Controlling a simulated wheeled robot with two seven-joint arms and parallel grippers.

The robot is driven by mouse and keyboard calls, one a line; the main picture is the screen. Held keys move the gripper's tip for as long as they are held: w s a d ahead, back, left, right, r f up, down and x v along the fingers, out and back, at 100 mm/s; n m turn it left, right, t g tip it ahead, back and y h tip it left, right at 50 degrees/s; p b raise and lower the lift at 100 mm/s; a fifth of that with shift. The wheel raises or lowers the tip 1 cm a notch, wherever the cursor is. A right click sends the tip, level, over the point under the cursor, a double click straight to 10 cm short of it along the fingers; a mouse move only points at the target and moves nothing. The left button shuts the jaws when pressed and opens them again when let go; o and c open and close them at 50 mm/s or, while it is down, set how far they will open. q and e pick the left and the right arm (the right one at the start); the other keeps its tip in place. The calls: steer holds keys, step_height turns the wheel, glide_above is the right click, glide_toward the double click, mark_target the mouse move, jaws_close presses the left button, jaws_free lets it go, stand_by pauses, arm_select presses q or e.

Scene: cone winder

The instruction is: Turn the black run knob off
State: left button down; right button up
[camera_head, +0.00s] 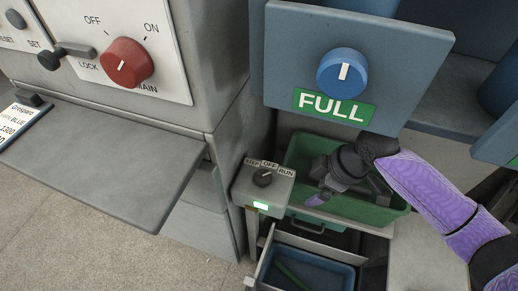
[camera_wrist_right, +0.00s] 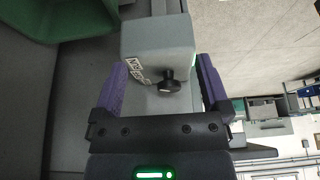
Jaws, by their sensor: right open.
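The black run knob (camera_head: 263,177) sits on a small grey control box (camera_head: 279,193) with OFF and RUN labels around it and a lit green lamp on its front. Its white mark appears to point up and right, towards RUN, but it is small. In the right wrist view the knob (camera_wrist_right: 168,82) shows in the space between the two purple fingers. My right gripper (camera_head: 318,184) is open, to the right of the box in the head view and apart from the knob. My left gripper is out of view.
A green bin (camera_head: 374,212) stands behind my right gripper. A blue FULL panel (camera_head: 395,62) with a blue knob hangs above. A grey shelf (camera_head: 110,172) juts out at left, below a red main switch (camera_head: 126,63). An open drawer with a blue tray (camera_head: 335,268) lies below.

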mark_target(263, 176)
steer(key=a, duration=0.2)
steer(key=a+b, duration=0.1)
steer(key=shift+w+a+f, duration=0.1)
steer(key=shift+w+f, duration=0.1)
steer(key=shift+w, duration=0.05)
steer(key=a+b, duration=0.1)
steer(key=a, duration=0.1)
steer(key=w+a+b, duration=0.1)
steer(key=a, duration=0.2)
steer(key=w+a+b, duration=0.1)
steer(key=a, duration=0.1)
steer(key=shift+w+a, duration=0.2)
steer(key=shift+w, duration=0.05)
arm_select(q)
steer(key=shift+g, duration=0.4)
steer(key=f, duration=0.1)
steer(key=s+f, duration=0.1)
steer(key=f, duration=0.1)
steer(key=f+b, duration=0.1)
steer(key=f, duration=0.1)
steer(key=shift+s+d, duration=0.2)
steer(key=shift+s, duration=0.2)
arm_select(e)
steer(key=shift+w+a+f, duration=0.1)
steer(key=shift+f, duration=0.35)
